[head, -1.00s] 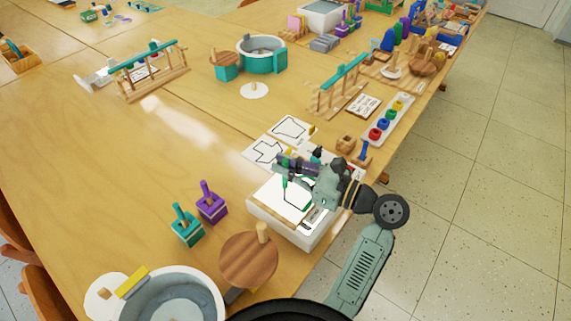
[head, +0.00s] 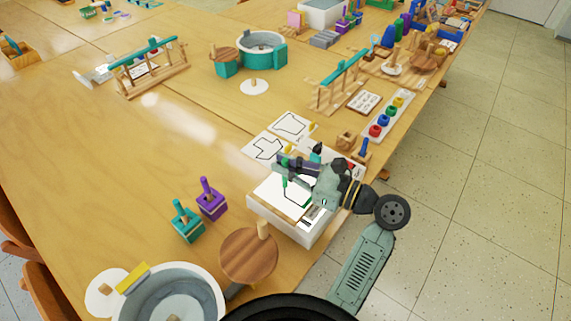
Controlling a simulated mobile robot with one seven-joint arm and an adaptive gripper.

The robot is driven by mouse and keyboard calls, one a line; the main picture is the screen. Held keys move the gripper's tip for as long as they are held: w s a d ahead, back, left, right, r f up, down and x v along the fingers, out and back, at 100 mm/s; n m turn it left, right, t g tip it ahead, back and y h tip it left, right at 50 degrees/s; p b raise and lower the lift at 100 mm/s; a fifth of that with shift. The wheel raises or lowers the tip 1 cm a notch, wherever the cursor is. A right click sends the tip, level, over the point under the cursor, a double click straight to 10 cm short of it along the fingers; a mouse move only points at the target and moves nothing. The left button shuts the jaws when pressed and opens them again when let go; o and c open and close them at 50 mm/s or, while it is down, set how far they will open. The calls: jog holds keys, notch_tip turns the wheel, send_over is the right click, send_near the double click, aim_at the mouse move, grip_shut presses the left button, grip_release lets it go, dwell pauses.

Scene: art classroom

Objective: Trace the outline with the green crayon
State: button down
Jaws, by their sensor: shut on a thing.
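The green crayon (head: 285,183) hangs from my gripper (head: 287,172), which is shut on it. The gripper is above the white sheet (head: 270,191) on top of a white box-like stand (head: 284,226). A green and dark outline (head: 299,197) shows on the sheet, partly hidden by the gripper and arm. The crayon's lower end is over the left part of the sheet. I cannot tell whether its tip touches the paper.
Two papers with black outlines, one nearer (head: 268,148) and one farther (head: 292,125), lie behind the stand. Purple (head: 211,203) and teal (head: 187,225) blocks with handles and a round wooden board (head: 249,255) stand to the left. Bare table lies at far left.

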jog(key=shift+s, duration=1.25)
dwell(0.8)
jog(key=shift+s+d, duration=0.2)
jog(key=shift+s, duration=0.1)
dwell(0.3)
jog(key=shift+s+v, duration=0.2)
jog(key=shift+v, duration=1.6)
dwell(1.4)
jog(key=shift+a+r, duration=0.1)
dwell(0.3)
notch_tip(320, 180, up, 4)
dwell(0.5)
jog(key=shift+s, duration=0.1)
dwell(0.4)
